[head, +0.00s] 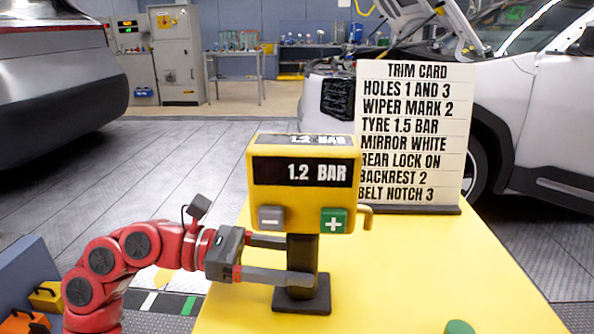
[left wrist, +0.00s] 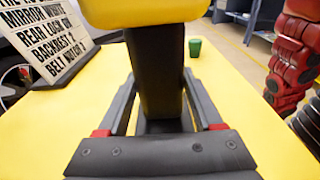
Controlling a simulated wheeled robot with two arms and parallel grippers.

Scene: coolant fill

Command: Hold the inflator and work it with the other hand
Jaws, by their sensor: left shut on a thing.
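The inflator (head: 303,185) is a yellow box on a dark post with a dark foot, standing upright on the yellow table. Its display reads 1.2 BAR. A grey minus button (head: 270,218) and a green plus button (head: 333,220) sit on its front. My left gripper (head: 298,262) is shut on the inflator's dark post, with one finger on each side. The post (left wrist: 155,70) also fills the middle of the left wrist view. My right gripper is out of sight; only red links of my right arm show at that view's right edge.
A trim card (head: 413,135) stands behind the inflator and lists TYRE 1.5 BAR. A green cup (left wrist: 195,47) stands on the yellow table (head: 400,270), its top showing at the head view's bottom edge. The table right of the inflator is clear. Cars stand on both sides.

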